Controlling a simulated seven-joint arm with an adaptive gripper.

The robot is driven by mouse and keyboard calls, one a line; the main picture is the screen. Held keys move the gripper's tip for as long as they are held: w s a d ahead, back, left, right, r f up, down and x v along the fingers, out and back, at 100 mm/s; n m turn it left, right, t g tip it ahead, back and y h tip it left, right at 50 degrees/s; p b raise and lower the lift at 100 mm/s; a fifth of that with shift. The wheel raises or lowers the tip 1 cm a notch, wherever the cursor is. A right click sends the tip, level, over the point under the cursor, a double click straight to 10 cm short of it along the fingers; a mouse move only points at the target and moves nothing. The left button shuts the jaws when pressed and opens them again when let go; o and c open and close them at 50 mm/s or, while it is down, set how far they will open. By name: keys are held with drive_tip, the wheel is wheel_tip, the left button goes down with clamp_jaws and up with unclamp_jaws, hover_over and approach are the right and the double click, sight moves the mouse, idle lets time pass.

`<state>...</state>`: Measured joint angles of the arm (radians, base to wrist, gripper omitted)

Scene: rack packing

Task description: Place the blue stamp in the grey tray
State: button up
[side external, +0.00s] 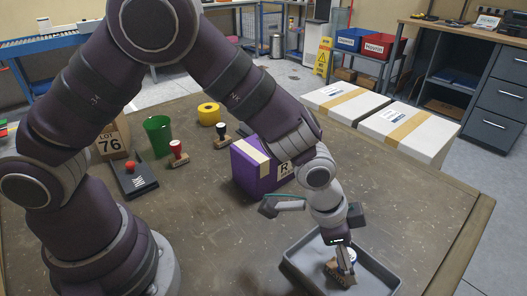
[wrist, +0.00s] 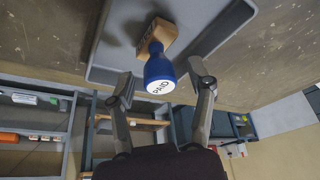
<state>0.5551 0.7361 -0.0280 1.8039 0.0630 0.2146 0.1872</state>
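The blue stamp (wrist: 158,66) has a blue handle with a white "PAID" cap and a wooden block base. In the wrist view it is within the grey tray (wrist: 232,20), its block over the tray floor. In the side view its wooden block (side external: 336,273) shows inside the grey tray (side external: 293,262), partly hidden by my gripper (side external: 345,257). My gripper (wrist: 163,80) is open, with a fingertip on each side of the blue handle and a visible gap to both. Exact contact under the block cannot be told.
A purple box (side external: 252,172) stands behind the tray. Further left are a black-handled stamp (side external: 222,137), yellow tape roll (side external: 209,114), red-handled stamp (side external: 178,154), green cup (side external: 158,136) and a dark pad (side external: 135,178) with a red knob. The table right of the tray is clear.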

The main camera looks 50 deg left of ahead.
drive_tip(key=v, duration=1.2)
drive_tip(key=s+a+r+n+t+y, duration=0.1)
drive_tip(key=s+a+r+n, duration=0.2)
drive_tip(key=a, duration=0.5)
drive_tip(key=s+a+r+n+t+y, duration=0.1)
drive_tip(key=s+a+r+n+y, duration=0.1)
drive_tip(key=s+a+n, duration=0.2)
drive_tip(key=a+n, duration=0.2)
drive_tip(key=a, duration=0.2)
drive_tip(key=shift+s+a+r, duration=0.35)
drive_tip(key=shift+s+a, duration=0.05)
